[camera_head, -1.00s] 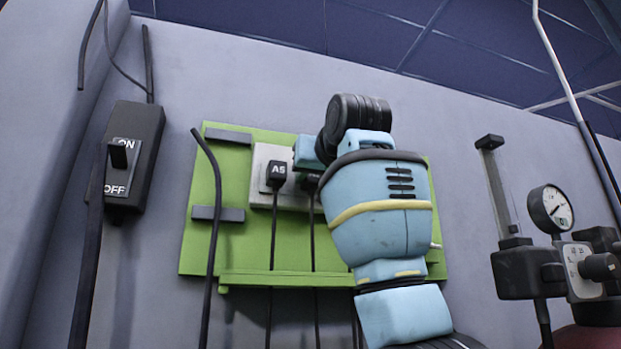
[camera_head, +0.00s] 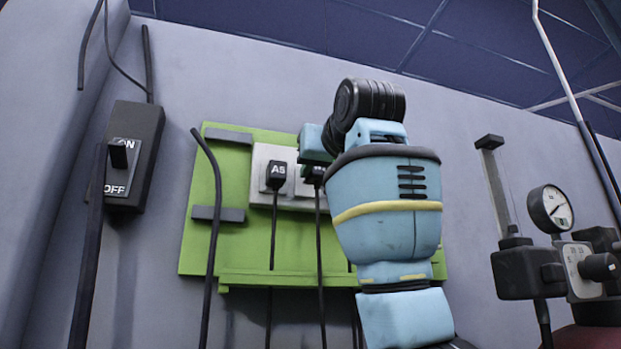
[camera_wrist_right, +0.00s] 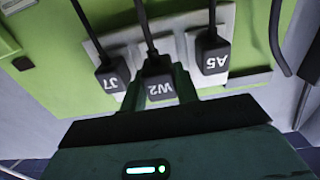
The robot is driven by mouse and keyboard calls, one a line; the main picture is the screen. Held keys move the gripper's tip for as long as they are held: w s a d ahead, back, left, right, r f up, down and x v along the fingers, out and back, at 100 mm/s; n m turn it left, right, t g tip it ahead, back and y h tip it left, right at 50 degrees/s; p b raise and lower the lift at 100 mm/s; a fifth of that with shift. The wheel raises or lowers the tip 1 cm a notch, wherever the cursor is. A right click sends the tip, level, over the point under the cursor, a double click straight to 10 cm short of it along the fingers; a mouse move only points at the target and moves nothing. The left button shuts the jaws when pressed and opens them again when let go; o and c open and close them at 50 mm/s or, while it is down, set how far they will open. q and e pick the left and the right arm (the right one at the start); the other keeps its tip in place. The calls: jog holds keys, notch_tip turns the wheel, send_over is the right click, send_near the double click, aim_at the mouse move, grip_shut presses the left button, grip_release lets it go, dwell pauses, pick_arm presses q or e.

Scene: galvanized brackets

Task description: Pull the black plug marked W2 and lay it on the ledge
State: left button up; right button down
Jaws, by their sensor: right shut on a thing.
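The black plug marked W2 (camera_wrist_right: 159,82) sits between the fingers of my right gripper (camera_wrist_right: 160,92), which is shut on it. Its cable runs away from it, and the label reads upside down in the wrist view. It looks nearer to the wrist camera than its neighbours; whether it is clear of its socket I cannot tell. In the head view my right gripper (camera_head: 314,158) mostly covers the plug. The black plugs A5 (camera_head: 276,175) and J7 (camera_wrist_right: 111,78) sit on either side on the pale socket strip (camera_head: 262,159). The green ledge (camera_head: 250,279) runs along the board's bottom. My left gripper is out of view.
The green board (camera_head: 205,240) carries two grey bars and hanging cables. A loose black cable (camera_head: 215,220) crosses in front on the left. An ON/OFF switch box (camera_head: 147,130) is at the left, and a pressure gauge (camera_head: 552,208) stands at the right.

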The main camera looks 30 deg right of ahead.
aim_at(320, 173)
jog(key=shift+v, duration=1.5)
jog(key=shift+f, duration=0.55)
notch_tip(320, 173, down, 11)
jog(key=s, duration=0.1)
jog(key=shift+a+f, duration=0.1)
